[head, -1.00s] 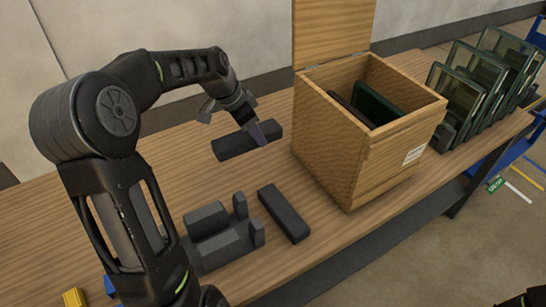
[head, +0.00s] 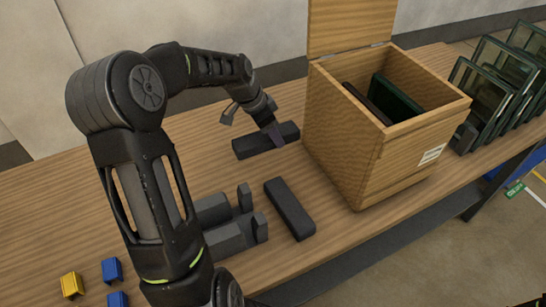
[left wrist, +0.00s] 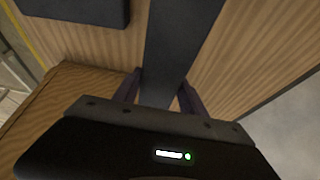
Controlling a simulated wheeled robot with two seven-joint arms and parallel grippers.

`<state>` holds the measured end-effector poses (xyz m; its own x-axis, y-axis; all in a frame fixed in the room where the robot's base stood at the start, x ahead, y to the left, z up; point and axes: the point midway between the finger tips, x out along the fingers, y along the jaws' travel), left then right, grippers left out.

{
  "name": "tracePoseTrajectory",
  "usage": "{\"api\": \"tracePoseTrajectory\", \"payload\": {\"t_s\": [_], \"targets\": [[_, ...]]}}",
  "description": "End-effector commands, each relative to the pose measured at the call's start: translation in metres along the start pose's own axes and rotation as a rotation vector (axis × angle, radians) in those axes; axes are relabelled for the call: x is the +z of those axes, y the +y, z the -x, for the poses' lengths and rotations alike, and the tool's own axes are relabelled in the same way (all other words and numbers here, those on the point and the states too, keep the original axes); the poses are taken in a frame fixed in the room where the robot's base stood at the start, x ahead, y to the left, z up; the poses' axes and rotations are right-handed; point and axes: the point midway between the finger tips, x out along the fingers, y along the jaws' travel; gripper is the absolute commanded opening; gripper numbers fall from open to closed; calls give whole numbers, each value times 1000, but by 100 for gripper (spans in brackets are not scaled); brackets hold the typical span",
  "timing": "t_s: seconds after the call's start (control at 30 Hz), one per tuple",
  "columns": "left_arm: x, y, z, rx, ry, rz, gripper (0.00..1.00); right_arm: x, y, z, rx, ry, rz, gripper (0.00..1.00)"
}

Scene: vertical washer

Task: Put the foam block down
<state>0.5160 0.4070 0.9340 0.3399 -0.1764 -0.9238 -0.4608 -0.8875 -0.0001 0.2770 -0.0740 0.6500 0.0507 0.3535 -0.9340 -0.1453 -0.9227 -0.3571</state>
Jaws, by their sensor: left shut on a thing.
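A dark grey foam block (head: 255,143) lies level at the table's surface, left of the wooden box. My left gripper (head: 276,132) is shut on it near its right end. In the left wrist view the block (left wrist: 178,45) runs between the two fingers (left wrist: 160,92). I cannot tell for certain whether the block's underside touches the table. A second dark block (head: 289,208) lies apart on the table nearer the front; part of a dark block (left wrist: 75,8) also shows in the left wrist view. My right gripper is not in view.
An open wooden box (head: 345,140) with dark panels inside stands close to the right of the held block. Dark grey fixture pieces (head: 228,225) lie near my arm. Glass panels (head: 500,85) stand at the far right. Small yellow (head: 71,284) and blue (head: 112,270) pieces lie front left.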

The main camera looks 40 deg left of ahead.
Motion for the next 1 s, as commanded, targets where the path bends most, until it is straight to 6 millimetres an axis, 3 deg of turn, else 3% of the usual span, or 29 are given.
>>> {"api": "tracePoseTrajectory", "payload": {"t_s": [0.3, 0.67, 1.0], "targets": [[20, 1, -47, 4, -2, 1, 11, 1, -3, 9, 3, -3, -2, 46], [22, 0, -52, 1, -1, 0, 11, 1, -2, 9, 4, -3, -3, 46], [35, 1, -86, 3, 0, 1, 11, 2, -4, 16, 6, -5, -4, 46]]}}
